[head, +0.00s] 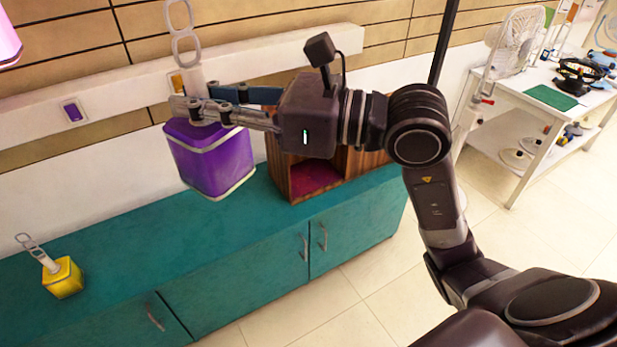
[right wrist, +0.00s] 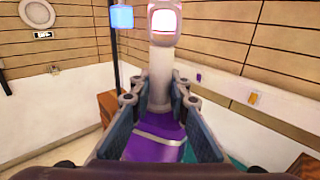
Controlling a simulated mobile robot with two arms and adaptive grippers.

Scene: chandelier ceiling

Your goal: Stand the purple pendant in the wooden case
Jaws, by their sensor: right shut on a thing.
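The purple pendant (head: 213,163) is a boxy purple body with a pale neck and a chain-like loop on top. My right gripper (head: 203,110) is shut on its neck and holds it roughly upright above the teal cabinet, left of the wooden case. In the right wrist view the pale neck (right wrist: 160,85) stands between the two fingers, with the purple body (right wrist: 158,145) beyond and below. The wooden case (head: 356,163) stands on the cabinet with an open front and a magenta floor inside. My right wrist hides part of its top. My left gripper is not in view.
A small yellow pendant (head: 63,278) leans on the teal cabinet top (head: 130,252) at the left. A white rail (head: 110,84) with coloured tags runs along the wall. Part of a pink object (head: 8,40) shows at the upper left. A cluttered white table (head: 533,110) stands at the right.

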